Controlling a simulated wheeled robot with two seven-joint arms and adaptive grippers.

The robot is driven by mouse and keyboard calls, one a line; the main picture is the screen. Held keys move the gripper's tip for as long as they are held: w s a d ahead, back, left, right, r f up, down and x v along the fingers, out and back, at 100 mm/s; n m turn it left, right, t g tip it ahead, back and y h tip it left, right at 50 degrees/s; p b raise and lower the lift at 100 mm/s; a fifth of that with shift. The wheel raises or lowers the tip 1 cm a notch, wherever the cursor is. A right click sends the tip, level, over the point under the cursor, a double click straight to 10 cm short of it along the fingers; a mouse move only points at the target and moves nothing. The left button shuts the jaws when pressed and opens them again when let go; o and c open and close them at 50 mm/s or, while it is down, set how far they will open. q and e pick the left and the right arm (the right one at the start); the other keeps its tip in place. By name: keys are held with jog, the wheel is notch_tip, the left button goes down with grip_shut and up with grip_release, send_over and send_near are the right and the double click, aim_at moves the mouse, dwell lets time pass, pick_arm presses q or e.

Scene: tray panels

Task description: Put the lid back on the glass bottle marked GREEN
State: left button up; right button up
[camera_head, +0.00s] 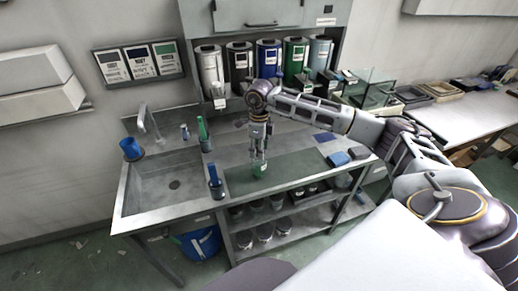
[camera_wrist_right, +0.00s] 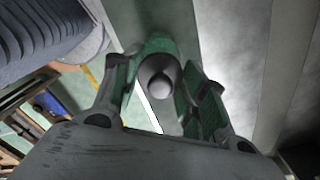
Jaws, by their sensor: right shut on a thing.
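My right gripper (camera_head: 259,157) reaches down over the dark green mat on the workbench, shut on a small green thing (camera_head: 260,169) with a pale patch. In the right wrist view the gripper (camera_wrist_right: 160,98) has its fingers on both sides of a green ring-like piece with a rounded grey knob (camera_wrist_right: 160,82). I cannot tell whether this is the lid or part of a bottle. A slim green bottle (camera_head: 203,130) stands upright behind the sink's right edge. Its marking is too small to read. A blue bottle (camera_head: 215,183) stands nearer the front. My left gripper is out of view.
The sink (camera_head: 165,187) is at the left of the bench, with a blue cup (camera_head: 130,148) at its rim. Several coloured canisters (camera_head: 268,58) stand along the back. Several jars (camera_head: 264,233) sit on the shelf below.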

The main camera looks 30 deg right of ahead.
dwell(0.3)
jog(key=o, duration=0.8)
jog(key=shift+o, duration=0.3)
jog(key=o, duration=0.5)
jog(key=shift+c, duration=0.2)
jog(key=shift+r, duration=0.2)
jog(key=shift+r+p, duration=1.75)
jog(key=shift+r, duration=1.6)
